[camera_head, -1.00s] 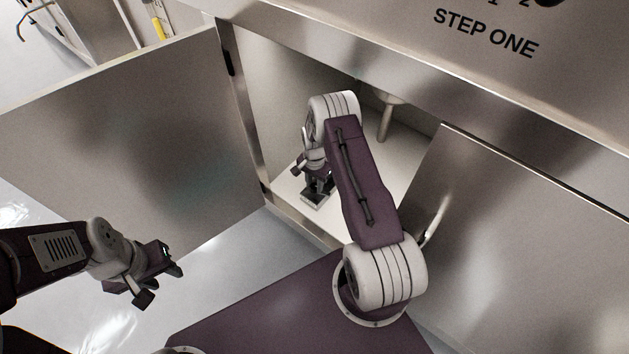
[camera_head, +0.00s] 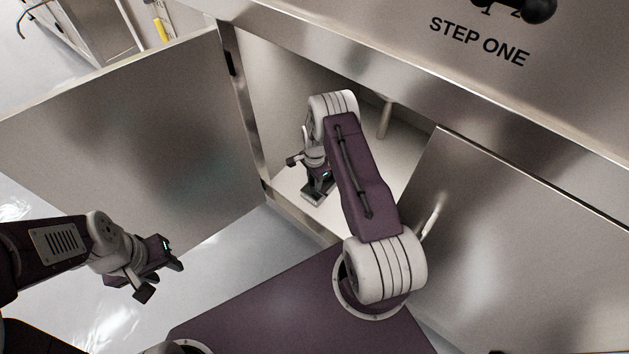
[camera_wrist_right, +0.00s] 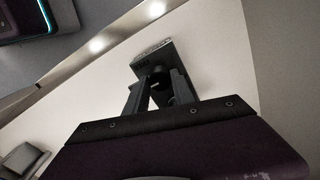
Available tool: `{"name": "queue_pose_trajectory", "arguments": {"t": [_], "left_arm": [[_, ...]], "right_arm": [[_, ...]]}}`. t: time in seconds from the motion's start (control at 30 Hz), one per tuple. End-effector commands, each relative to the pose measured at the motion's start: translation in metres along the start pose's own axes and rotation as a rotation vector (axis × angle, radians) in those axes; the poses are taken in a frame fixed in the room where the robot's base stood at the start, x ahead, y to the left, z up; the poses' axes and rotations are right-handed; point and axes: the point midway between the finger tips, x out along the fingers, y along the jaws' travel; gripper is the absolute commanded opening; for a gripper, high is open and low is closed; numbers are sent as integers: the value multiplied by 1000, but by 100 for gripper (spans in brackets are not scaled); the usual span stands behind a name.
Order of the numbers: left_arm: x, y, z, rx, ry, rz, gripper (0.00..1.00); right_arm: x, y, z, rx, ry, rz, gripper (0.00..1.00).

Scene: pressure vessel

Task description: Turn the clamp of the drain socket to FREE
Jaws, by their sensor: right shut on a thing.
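The drain socket shows as a small grey block on the floor inside the open cabinet, at the tip of my right gripper (camera_head: 316,196). A dark rounded piece (camera_wrist_right: 158,80), which looks like the clamp, sits between the two fingers of my right gripper (camera_wrist_right: 163,90). The gripper is shut on it, and the fingers hide part of it. Which mark the clamp points at cannot be told. My left gripper (camera_head: 176,260) hangs in free air at the left, outside the cabinet; its finger gap is not clear.
The left cabinet door (camera_head: 130,140) stands wide open, and the right door (camera_head: 520,240) is at the right of the opening. A pipe (camera_head: 384,120) comes down inside the cabinet behind my right arm. The cabinet's front sill (camera_head: 300,218) lies below my right gripper.

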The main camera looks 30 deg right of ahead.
Motion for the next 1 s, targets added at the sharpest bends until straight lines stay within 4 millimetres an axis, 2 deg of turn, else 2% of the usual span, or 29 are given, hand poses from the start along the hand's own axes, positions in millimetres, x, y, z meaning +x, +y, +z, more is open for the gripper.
{"name": "queue_pose_trajectory", "arguments": {"t": [0.2, 0.23, 0.3, 0.63, 0.9, 1.0], "left_arm": [[0, 0, 0, 0, 0, 0, 40], [0, 0, 0, 0, 0, 0, 40], [0, 0, 0, 0, 0, 0, 40], [-2, 0, 0, 0, 0, 0, 40], [-30, 1, -3, 0, 0, 0, 40], [-35, 1, -4, 0, 0, 0, 40]], "right_arm": [[0, 0, 0, 3, 0, -1, 0], [0, 0, 0, 3, 0, -1, 33], [0, 0, 0, 2, 0, -1, 52], [-4, 0, 0, 1, 0, -1, 52], [-58, 0, 0, 1, 0, -2, 52], [-71, 0, 0, 2, 0, -1, 52]]}}
